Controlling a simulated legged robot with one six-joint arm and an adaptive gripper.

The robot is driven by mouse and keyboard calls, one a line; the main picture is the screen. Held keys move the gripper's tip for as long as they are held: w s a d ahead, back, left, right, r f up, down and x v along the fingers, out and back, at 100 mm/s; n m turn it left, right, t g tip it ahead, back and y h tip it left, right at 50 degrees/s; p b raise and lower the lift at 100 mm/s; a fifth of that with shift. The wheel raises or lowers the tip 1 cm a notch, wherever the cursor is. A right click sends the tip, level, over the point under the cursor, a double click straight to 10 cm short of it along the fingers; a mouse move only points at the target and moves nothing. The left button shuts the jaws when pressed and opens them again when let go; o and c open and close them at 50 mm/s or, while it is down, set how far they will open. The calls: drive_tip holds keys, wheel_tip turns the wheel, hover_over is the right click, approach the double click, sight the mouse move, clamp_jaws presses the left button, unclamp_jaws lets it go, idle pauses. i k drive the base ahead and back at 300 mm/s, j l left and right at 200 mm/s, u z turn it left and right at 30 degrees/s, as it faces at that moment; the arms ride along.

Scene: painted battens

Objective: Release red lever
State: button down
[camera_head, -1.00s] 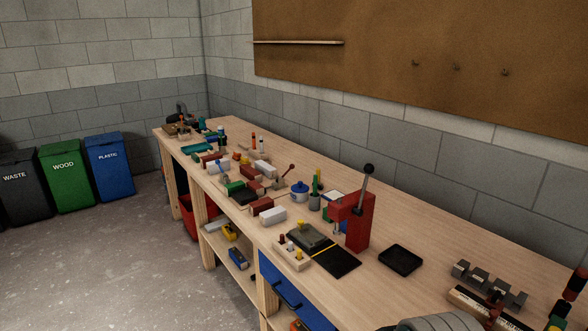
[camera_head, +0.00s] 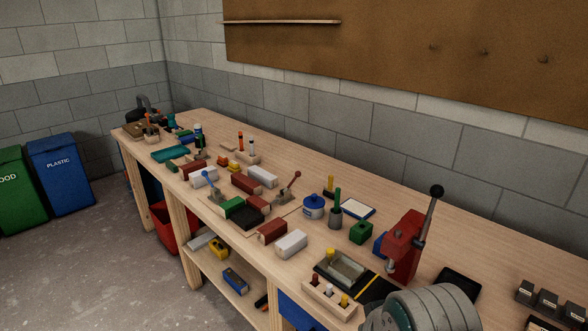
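A small lever with a red knob (camera_head: 297,174) stands tilted up to the right on a grey clamp base (camera_head: 283,198) in the middle of the workbench. It is beside a dark red block (camera_head: 258,204); I cannot tell whether the clamp presses on it. A similar lever with a blue handle (camera_head: 208,184) stands to its left, near a green block (camera_head: 231,207). A larger red press (camera_head: 404,243) with a black-knobbed lever stands at the right. My gripper is not in view; only a grey rounded part of my arm shows at the bottom right.
The wooden workbench (camera_head: 470,250) runs along the block wall. A blue lidded pot (camera_head: 313,208), a grey cup (camera_head: 336,216) and a green block (camera_head: 361,231) stand right of the red-knobbed lever. Red and white blocks lie around. Bins stand on the floor at left.

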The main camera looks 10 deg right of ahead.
sight(298, 174)
drive_tip(key=i+j+z, duration=0.1)
drive_tip(key=i+j, duration=0.25)
drive_tip(key=i+j+z, duration=0.1)
drive_tip(key=i+j, duration=0.25)
drive_tip(key=j, duration=0.15)
drive_tip(key=i+j+z, duration=0.1)
drive_tip(key=i+j, duration=0.2)
drive_tip(key=j, duration=0.15)
